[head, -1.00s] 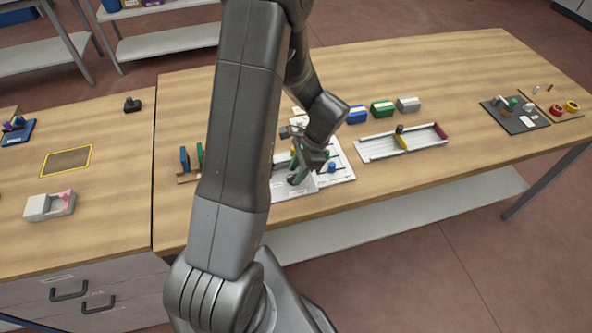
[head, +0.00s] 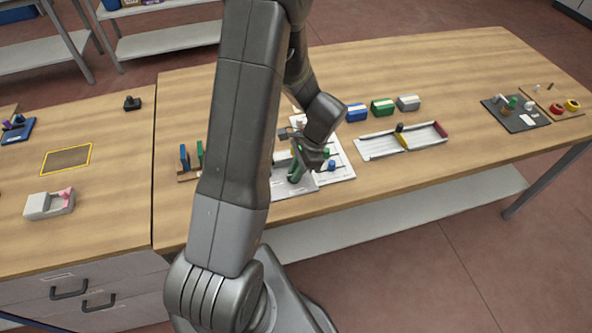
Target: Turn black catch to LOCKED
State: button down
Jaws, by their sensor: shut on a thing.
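My gripper (head: 305,160) points down over a pale grey and white fixture (head: 342,162) on the middle bench. It is shut on a dark green piece (head: 295,173), as far as this small view shows. The fingertips are small and partly covered by my wrist. A blue knob (head: 331,166) sits on the fixture just right of my gripper. I cannot make out a black catch or a LOCKED mark on the fixture; my arm and gripper cover part of it.
A tray (head: 375,146) with a yellow and a red block lies to the right. Blue (head: 357,113), green (head: 382,107) and grey (head: 408,103) blocks stand behind it. A dark board (head: 514,117) lies far right. A small black object (head: 132,103) sits on the left bench.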

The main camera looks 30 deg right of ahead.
jog(key=n+b, duration=0.1)
jog(key=n, duration=0.1)
jog(key=n+g+b, duration=0.1)
jog(key=n, duration=0.1)
jog(key=shift+w+f+n+g, duration=0.1)
jog(key=shift+w+n+g, duration=0.1)
jog(key=shift+n+g, duration=0.1)
jog(key=n, duration=0.2)
jog(key=n+g+b, duration=0.1)
jog(key=n, duration=0.1)
jog(key=shift+w+g+b, duration=0.1)
jog(key=shift+g+b, duration=0.2)
jog(key=n, duration=0.2)
jog(key=n+g+h+b, duration=0.1)
jog(key=n, duration=0.2)
jog(key=shift+w+a+h, duration=0.1)
jog(key=shift+h, duration=0.2)
jog(key=shift+a+n+g+h+b, duration=0.1)
jog(key=shift+n+g+h+b, duration=0.5)
jog(key=shift+n, duration=1.3)
jog(key=c, duration=1.4)
grip_release()
jog(key=v, duration=1.4)
jog(key=shift+b, duration=0.4)
